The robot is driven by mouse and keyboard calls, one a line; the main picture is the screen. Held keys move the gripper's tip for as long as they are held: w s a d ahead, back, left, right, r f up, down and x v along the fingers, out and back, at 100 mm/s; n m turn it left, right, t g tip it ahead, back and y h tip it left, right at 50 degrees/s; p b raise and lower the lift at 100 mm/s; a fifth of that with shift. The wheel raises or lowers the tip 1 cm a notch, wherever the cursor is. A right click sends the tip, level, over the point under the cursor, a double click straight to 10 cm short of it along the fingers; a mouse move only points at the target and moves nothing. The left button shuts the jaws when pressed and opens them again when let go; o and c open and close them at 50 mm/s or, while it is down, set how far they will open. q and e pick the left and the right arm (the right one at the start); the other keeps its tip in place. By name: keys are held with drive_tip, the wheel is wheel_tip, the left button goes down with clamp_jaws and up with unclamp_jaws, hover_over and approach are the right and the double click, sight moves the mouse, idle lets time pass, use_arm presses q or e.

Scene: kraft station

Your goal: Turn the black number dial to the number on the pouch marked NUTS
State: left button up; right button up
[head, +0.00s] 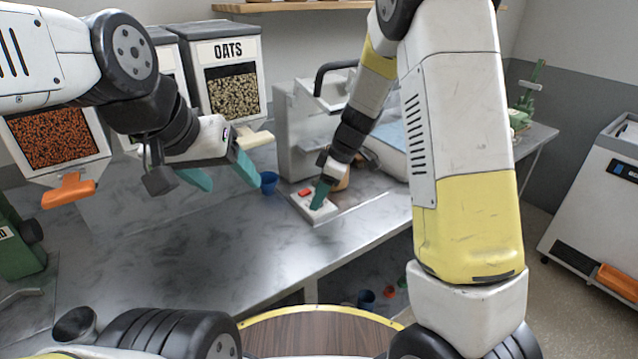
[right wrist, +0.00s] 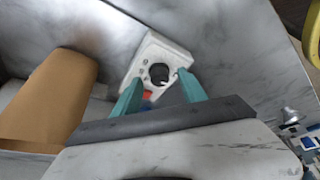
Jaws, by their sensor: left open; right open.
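The black number dial (right wrist: 158,73) sits on a white control box (right wrist: 150,48), just beyond and between the fingertips of my right gripper (right wrist: 158,84) in the right wrist view. The fingers are apart and empty; I cannot tell whether they touch the dial. In the head view my right gripper (head: 320,195) points down over the control box (head: 300,203) and hides the dial. A brown kraft pouch (right wrist: 50,95) lies left in the right wrist view, with no readable label or number. My left gripper (head: 222,178) is open and empty above the table.
A red button (head: 305,192) is on the control box. A blue cup (head: 268,182) stands left of it. Dispensers, one marked OATS (head: 230,82), line the back left. A grey machine (head: 295,125) stands behind the box. The metal table (head: 200,270) is clear at front.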

drive_tip(key=shift+f, duration=0.1)
clamp_jaws()
drive_tip(key=shift+m, duration=0.3)
drive_tip(key=m, duration=0.1)
drive_tip(key=m+t, duration=0.1)
drive_tip(key=m, duration=0.1)
drive_tip(key=shift+s+t+h, duration=0.15)
drive_tip(key=shift+t+h, duration=0.15)
drive_tip(key=m, duration=0.2)
drive_tip(key=m+t+h, duration=0.1)
drive_tip(key=m, duration=0.2)
drive_tip(key=shift+s+a+m+t+h, duration=0.1)
drive_tip(key=shift+a+m+t+h, duration=0.2)
drive_tip(key=shift+m, duration=0.1)
drive_tip(key=m+h, duration=0.1)
drive_tip(key=m, duration=0.1)
drive_tip(key=m+h, duration=0.1)
drive_tip(key=m, duration=0.2)
drive_tip(key=shift+t, duration=0.3)
drive_tip(key=shift+a+m+h, duration=0.1)
drive_tip(key=shift+m+h, duration=0.7)
drive_tip(key=shift+m, duration=1.4)
drive_tip(key=shift+s+f, duration=0.1)
